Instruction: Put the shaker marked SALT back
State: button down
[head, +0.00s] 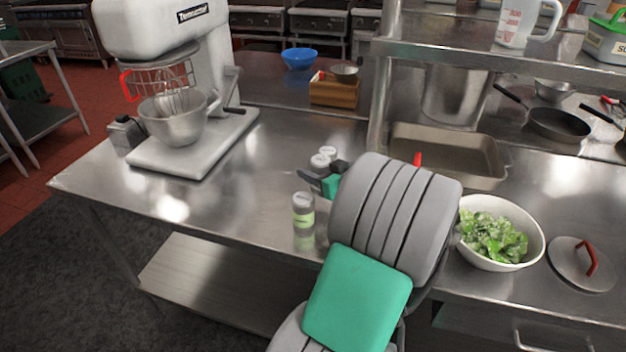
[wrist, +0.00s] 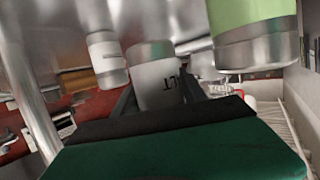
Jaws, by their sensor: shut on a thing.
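My gripper (head: 324,177) is shut on a white-labelled shaker (head: 320,162) with a metal top, on the steel table's front half. In the wrist view, which looks upside down, that shaker (wrist: 153,75) sits between the fingers (wrist: 158,98). Part of its dark lettering shows and reads like the end of SALT. A second white-labelled shaker (head: 328,152) stands just behind it; it also shows in the wrist view (wrist: 107,58). A green-labelled shaker (head: 303,212) stands in front, apart from the fingers. I cannot tell whether the held shaker touches the table.
The steel table (head: 225,200) is clear to the left up to the stand mixer (head: 180,85). A white bowl of greens (head: 493,235) and a lid (head: 580,263) lie right of my arm. A baking pan (head: 450,150) and a shelf post (head: 381,85) are behind.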

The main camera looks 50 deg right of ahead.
jog(key=shift+w+d+f, duration=0.2)
jog(key=shift+w+f, duration=0.4)
jog(key=shift+f, duration=0.1)
jog(key=f, duration=0.2)
jog(key=f+p, duration=0.1)
jog(key=shift+w+d+f, duration=0.15)
jog(key=shift+w+f, duration=0.05)
jog(key=shift+w, duration=0.05)
jog(key=shift+f, duration=0.1)
jog(key=shift+f+b, duration=0.15)
jog(key=shift+b, duration=0.2)
jog(key=c, duration=0.6)
grip_release()
jog(key=shift+c, duration=0.2)
